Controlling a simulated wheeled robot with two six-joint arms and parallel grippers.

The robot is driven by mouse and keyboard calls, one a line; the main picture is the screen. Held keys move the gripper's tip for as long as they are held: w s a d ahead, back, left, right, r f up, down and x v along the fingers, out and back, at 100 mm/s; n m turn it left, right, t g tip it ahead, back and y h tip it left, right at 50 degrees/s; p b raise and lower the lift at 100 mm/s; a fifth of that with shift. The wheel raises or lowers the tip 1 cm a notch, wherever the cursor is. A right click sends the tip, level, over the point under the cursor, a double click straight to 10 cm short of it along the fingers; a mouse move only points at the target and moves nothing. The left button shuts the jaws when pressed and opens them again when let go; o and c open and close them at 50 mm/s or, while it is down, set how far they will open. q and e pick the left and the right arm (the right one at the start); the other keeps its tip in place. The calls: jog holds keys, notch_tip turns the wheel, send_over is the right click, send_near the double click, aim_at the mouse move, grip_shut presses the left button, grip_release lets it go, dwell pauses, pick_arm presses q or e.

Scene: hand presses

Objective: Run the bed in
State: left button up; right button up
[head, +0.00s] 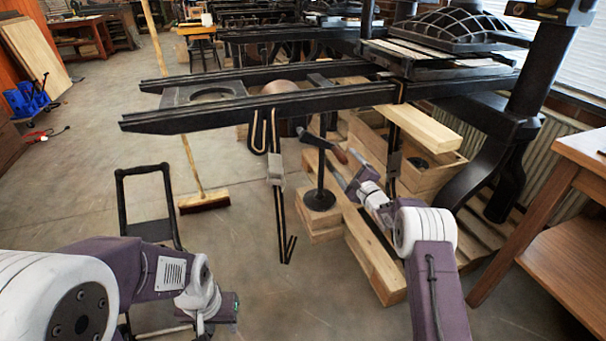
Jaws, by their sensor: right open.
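The black hand press has two long rails (265,104) that run left to right. A crank handle with a brown wooden grip (338,154) hangs below the front rail. My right gripper (344,179) is open, just below and beside the grip. I cannot tell whether they touch. A flat grey plate with a round opening (172,97) lies between the rails at the left. A ribbed black casting (460,30) and a flat layered part lie over the rails at the right. I cannot tell which part is the bed. My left gripper (228,307) is low at the left, away from the press; its jaws are unclear.
Wooden blocks and beams (376,262) lie under the press. A thin black post on a round base (319,199) stands near my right gripper. A broom (204,201) and a black cart (147,170) stand at the left. A wooden table (560,200) is at the right.

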jog(key=b+v, duration=0.6)
jog(key=shift+s, duration=0.2)
